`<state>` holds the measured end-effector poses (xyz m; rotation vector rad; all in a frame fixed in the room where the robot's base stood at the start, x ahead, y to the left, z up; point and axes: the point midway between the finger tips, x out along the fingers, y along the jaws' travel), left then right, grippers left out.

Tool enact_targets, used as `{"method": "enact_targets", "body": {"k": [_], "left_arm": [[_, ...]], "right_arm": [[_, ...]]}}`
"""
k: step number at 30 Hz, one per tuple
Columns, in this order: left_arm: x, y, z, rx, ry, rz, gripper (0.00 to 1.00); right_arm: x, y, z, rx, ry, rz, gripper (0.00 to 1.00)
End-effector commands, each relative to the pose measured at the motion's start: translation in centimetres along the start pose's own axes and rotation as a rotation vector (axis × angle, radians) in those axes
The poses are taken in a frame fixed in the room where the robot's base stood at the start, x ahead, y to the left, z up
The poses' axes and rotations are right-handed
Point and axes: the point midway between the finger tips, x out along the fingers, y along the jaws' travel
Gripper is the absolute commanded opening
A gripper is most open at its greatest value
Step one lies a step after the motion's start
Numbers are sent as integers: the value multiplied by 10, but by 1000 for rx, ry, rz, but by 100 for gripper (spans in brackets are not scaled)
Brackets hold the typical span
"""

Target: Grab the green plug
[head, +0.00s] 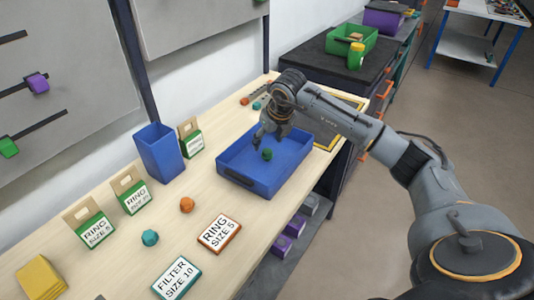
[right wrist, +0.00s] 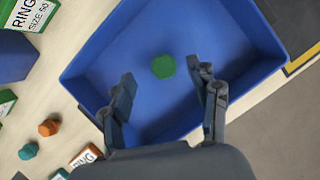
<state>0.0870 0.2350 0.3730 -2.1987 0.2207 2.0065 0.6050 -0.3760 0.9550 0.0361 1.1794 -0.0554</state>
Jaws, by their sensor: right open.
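The green plug (head: 267,154) lies on the floor of the blue tray (head: 245,184). In the right wrist view the plug (right wrist: 163,66) is a small green faceted piece inside the blue tray (right wrist: 262,72). My right gripper (head: 270,138) is over the tray, close to the plug in the head view. In the right wrist view my right gripper (right wrist: 168,88) is open, with one finger to each side of the plug's line and the plug beyond the fingertips. Nothing is between the fingers. My left gripper does not show.
A tall blue bin (head: 160,153) stands left of the tray. An orange plug (head: 187,205), a teal plug (head: 150,238) and labelled boxes, such as the orange one (head: 219,233), sit on the wooden table. The tray walls surround the green plug.

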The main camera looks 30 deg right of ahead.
Motion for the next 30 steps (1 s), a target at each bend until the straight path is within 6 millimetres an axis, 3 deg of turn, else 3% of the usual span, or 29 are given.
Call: {"method": "enact_targets", "body": {"k": [5,13,21,23,29,30], "left_arm": [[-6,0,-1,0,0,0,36],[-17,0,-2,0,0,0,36],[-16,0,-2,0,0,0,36],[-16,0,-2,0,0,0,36],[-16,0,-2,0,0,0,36],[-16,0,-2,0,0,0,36]], "right_arm": [[13,-1,-4,0,5,1,60],[50,-1,-10,0,1,2,60],[55,-2,-10,-2,0,1,60],[55,-2,-10,-2,0,1,52],[55,-2,-10,-1,0,1,12],[55,-2,-10,-1,-1,1,11]]}}
